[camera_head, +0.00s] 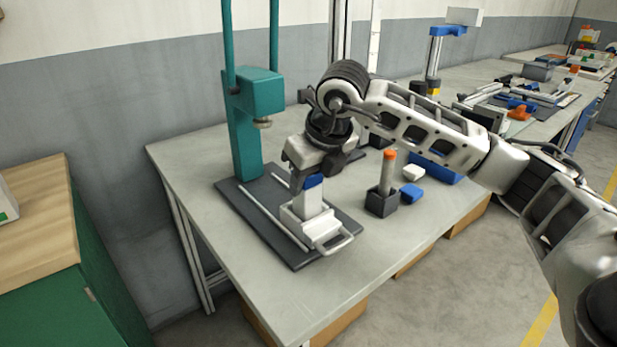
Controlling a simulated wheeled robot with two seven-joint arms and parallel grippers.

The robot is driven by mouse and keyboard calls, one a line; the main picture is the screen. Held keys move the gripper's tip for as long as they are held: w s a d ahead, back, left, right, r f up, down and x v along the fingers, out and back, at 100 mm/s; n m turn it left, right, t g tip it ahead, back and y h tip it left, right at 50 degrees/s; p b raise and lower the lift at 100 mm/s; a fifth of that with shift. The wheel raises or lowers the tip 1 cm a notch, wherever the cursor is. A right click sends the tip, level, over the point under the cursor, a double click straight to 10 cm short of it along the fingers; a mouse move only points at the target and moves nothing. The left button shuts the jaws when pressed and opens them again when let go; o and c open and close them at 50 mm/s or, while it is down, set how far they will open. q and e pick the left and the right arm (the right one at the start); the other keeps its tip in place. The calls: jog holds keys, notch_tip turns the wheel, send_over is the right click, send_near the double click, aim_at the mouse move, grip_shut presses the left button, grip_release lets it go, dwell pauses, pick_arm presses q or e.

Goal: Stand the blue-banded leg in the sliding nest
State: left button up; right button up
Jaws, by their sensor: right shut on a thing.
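The blue-banded leg (310,199) is a pale upright post with a blue band near its top. My right gripper (311,177) is shut on its upper end from above, and the fingers cover part of the band. The leg's lower end is at the sliding nest (323,230), a pale carriage with a loop handle at its front, on a dark base plate with two light rails. The leg looks upright. I cannot tell whether its foot is fully seated, as the nest's wall hides it. My left gripper is not in view.
A teal press (246,130) stands behind the nest on the base plate (268,236). The front-right table top is clear.

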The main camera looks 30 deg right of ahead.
jog(key=shift+f, duration=0.15)
jog(key=o, duration=1)
jog(key=shift+o, duration=0.5)
jog(key=shift+r, duration=0.45)
jog(key=v, duration=1.1)
jog(key=shift+s+r, duration=0.15)
jog(key=shift+r, duration=0.1)
